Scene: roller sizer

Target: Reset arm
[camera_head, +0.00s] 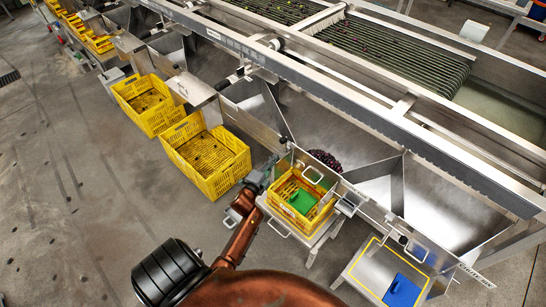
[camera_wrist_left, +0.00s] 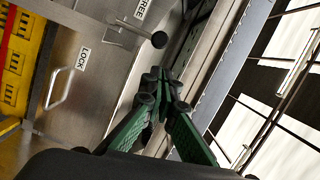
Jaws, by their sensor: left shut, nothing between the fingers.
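My left arm (camera_head: 240,240), copper-coloured, reaches up from the bottom of the head view. Its left gripper (camera_head: 270,166) is beside the left wall of a yellow crate (camera_head: 273,204) on a metal stand. In the left wrist view its green fingers (camera_wrist_left: 160,82) are closed together at the tips, with nothing between them. The tips appear just below the black knob (camera_wrist_left: 159,40) of a lever on a metal panel; I cannot tell whether they touch it. My right gripper is out of view.
The panel carries a LOCK label (camera_wrist_left: 83,60) and a FREE label (camera_wrist_left: 143,9). A green object (camera_head: 302,202) lies in the crate. Dark fruit (camera_head: 325,160) sits in the chute behind. Another yellow crate (camera_head: 222,186) stands left on the floor. A blue panel (camera_head: 402,291) is at lower right.

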